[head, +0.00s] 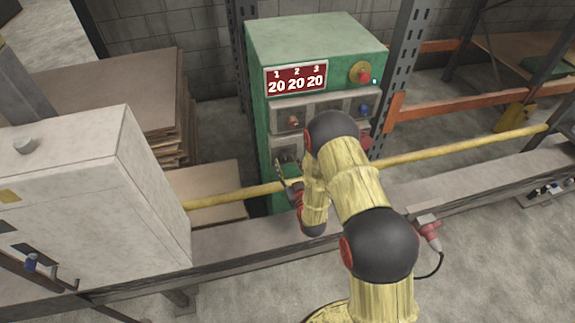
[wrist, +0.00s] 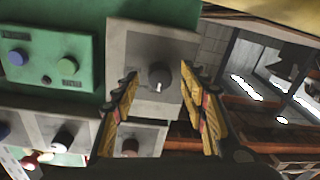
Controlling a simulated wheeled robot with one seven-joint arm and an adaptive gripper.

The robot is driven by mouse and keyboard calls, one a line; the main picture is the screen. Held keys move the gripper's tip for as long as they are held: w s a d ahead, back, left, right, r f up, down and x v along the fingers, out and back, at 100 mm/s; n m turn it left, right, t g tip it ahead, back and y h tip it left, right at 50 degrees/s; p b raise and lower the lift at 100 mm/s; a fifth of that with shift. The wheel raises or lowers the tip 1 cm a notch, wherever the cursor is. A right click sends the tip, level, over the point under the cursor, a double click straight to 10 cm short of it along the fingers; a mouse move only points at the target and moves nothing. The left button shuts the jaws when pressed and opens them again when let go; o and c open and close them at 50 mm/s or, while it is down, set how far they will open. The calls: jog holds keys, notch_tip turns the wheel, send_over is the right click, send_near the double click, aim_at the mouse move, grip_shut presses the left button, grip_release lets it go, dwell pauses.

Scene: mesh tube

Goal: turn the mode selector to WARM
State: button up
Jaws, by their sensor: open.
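A round black knob (wrist: 160,76) with a white mark on its lower edge sits on a grey panel (wrist: 136,45) in the wrist view. I take it to be the mode selector; no WARM label is readable. My gripper (wrist: 157,80) is open, its yellow-striped fingers on either side of the knob in the picture. I see no contact with it, and the gap in depth is unclear. In the head view my gripper (head: 284,177) is at the lower front of the green machine (head: 315,42), and my arm covers much of that front.
The machine has a red display reading 20 20 20 (head: 296,79), a red button (head: 363,76) and a blue knob (head: 364,109). A yellow rail (head: 440,151) crosses by my arm. A white cabinet (head: 90,190) stands left.

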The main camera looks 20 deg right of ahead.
jog(key=shift+c, duration=0.3)
grip_shut()
dwell(0.5)
jog(key=m+b, duration=0.3)
jog(key=m, duration=0.2)
jog(key=shift+f+b, duration=0.15)
jog(key=shift+b, duration=0.25)
jog(key=shift+a+m+b, duration=0.1)
jog(key=shift+m+b, duration=0.8)
jog(key=shift+m, duration=1.2)
grip_release()
jog(key=shift+o, duration=0.3)
